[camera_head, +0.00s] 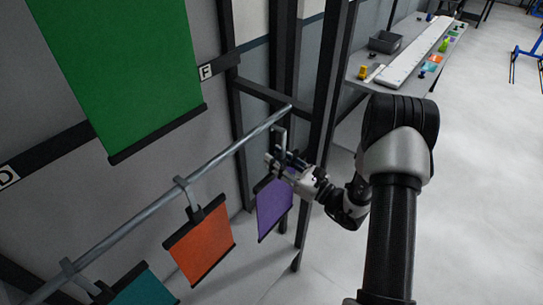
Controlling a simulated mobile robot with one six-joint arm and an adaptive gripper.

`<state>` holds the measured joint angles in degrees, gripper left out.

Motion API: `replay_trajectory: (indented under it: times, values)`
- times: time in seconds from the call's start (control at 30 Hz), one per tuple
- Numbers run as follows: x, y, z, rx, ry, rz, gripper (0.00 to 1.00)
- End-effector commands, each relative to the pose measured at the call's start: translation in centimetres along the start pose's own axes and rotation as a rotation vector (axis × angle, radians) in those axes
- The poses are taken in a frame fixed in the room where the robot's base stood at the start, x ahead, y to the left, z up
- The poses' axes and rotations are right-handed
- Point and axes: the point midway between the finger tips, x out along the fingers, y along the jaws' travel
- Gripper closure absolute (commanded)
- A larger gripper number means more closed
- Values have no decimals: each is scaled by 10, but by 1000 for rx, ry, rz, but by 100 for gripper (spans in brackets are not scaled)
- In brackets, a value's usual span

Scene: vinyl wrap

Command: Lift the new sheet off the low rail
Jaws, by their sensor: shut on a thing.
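A purple sheet (273,209) hangs upright below the far end of the low rail (150,209). A grey hook (280,138) rises above it beside the rail's end; I cannot tell whether the hook still touches the rail. My gripper (279,163) is shut on the purple sheet's hanger, just above the sheet, and hides its top edge. An orange sheet (201,246) hangs from the rail by its own hook to the left. A teal sheet (146,288) hangs nearer, partly cut off by the lower frame edge.
A large green sheet (118,70) hangs on the wall above, by labels F (206,72) and D (6,175). Dark posts (326,85) stand close behind my gripper. A workbench (432,50) with a grey bin (385,41) is at the back.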

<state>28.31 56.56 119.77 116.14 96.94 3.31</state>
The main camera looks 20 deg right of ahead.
Motion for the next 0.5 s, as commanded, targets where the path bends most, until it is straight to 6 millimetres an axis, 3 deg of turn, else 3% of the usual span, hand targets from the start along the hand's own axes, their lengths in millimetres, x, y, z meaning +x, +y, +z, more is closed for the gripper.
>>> replay_trajectory:
  times: [0.5]
  values:
    - [-42, -1, 7, -1, -2, -2, 100]
